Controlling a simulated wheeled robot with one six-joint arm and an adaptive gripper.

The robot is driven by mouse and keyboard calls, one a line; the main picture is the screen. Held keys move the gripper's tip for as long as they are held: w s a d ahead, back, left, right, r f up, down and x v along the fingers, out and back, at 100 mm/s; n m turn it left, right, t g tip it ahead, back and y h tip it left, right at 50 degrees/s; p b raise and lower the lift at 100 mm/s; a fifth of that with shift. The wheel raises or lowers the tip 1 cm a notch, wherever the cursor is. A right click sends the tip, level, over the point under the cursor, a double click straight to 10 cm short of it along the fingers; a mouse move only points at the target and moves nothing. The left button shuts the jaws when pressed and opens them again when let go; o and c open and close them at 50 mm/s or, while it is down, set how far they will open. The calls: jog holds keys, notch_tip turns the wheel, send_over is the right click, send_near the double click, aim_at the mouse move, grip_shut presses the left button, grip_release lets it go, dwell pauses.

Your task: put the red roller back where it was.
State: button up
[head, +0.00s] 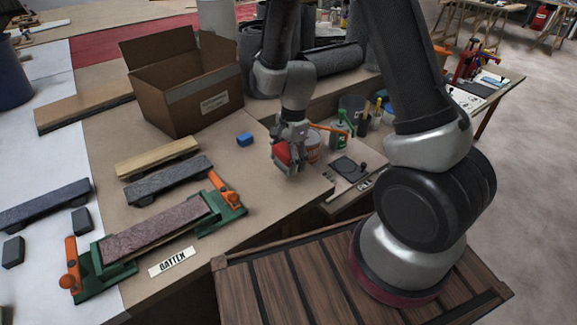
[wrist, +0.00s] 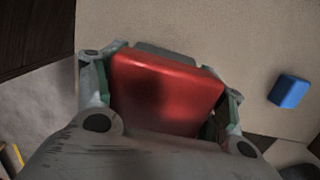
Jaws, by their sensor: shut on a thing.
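My gripper (head: 288,158) is shut on a red thing (head: 282,153), over the right part of the brown bench near its edge. In the wrist view the red thing (wrist: 165,90) fills the space between the fingers of my gripper (wrist: 163,95). It has a broad flat face and rounded edges, more like a block than a round roller. A dark grey piece shows just past its far edge. I cannot tell whether it touches the bench. No other red roller and no clear empty place for one shows.
A blue block (head: 245,139) lies left of my gripper; it also shows in the wrist view (wrist: 289,91). A tin (head: 313,148) and a green bottle (head: 340,131) stand close on the right. An open carton (head: 185,105) stands behind left. The bench front between clamp and gripper is clear.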

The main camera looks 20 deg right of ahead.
jog(key=shift+f, duration=1.45)
jog(key=shift+f, duration=0.2)
jog(key=shift+s+f, duration=0.15)
jog(key=shift+f, duration=0.2)
jog(key=c, duration=0.5)
jog(key=o, duration=1.7)
jog(key=shift+f, duration=0.1)
jog(key=shift+o, duration=1.3)
